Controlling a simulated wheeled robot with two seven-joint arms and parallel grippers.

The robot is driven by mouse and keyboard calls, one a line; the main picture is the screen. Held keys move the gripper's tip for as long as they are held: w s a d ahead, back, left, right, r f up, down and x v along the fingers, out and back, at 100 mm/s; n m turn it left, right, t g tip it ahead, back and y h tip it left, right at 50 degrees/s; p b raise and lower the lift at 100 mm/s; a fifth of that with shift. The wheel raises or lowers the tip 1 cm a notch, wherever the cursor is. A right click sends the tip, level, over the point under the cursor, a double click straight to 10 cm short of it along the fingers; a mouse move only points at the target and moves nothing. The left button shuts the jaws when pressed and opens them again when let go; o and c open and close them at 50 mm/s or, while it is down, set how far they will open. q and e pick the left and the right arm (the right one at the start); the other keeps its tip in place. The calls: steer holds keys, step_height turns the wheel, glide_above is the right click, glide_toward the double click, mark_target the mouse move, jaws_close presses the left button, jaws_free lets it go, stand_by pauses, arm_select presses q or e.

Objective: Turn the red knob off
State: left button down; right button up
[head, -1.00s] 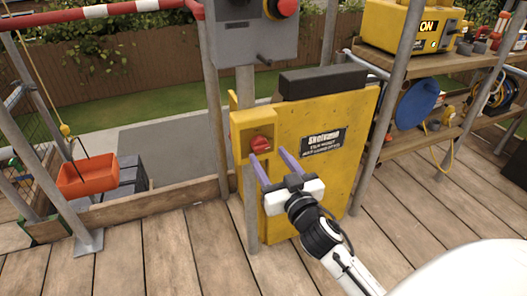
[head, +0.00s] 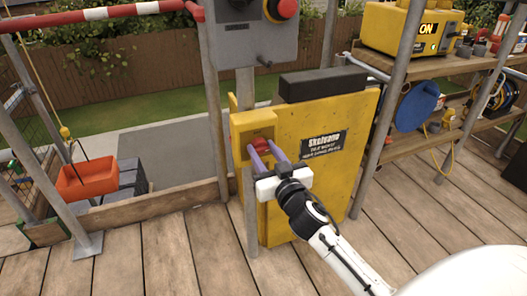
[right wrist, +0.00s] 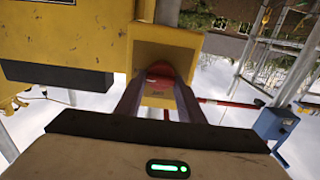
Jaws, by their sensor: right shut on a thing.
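The red knob (head: 260,144) is on the front of a small yellow box (head: 240,127), fixed beside a large yellow panel with a black label. My right gripper (head: 262,151) reaches it from the lower right, its two purple fingers on either side of the knob. In the right wrist view the red knob (right wrist: 160,72) sits between the fingertips of the right gripper (right wrist: 160,85), which are closed on it. The fingers hide part of the knob, so its exact angle is hard to tell. My left gripper is not in view.
A grey control box (head: 255,30) with a red button (head: 285,8) hangs above. Grey scaffold poles stand on both sides. An orange tub (head: 86,179) is at the left, and shelves with a yellow machine (head: 410,28) are at the right. Wooden decking lies below.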

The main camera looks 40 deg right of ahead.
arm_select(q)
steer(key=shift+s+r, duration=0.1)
arm_select(e)
steer(key=shift+n, duration=0.3)
steer(key=shift+o, duration=0.2)
steer(key=shift+n+p, duration=0.4)
steer(key=shift+n, duration=0.1)
steer(key=n+p, duration=0.1)
steer(key=n, duration=0.1)
steer(key=shift+a+n, duration=0.1)
steer(key=shift+n, duration=0.2)
steer(key=n, duration=0.3)
steer(key=shift+n+p, duration=0.3)
steer(key=shift+p, duration=0.1)
steer(key=n+p, duration=0.1)
steer(key=n, duration=0.4)
steer(key=shift+a+f+n, duration=0.1)
steer(key=shift+n, duration=0.2)
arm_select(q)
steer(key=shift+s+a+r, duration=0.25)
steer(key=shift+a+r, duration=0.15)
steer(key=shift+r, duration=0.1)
arm_select(e)
steer(key=shift+f+n, duration=0.1)
steer(key=shift+n, duration=2.2)
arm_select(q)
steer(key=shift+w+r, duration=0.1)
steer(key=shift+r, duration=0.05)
arm_select(e)
steer(key=o, duration=1)
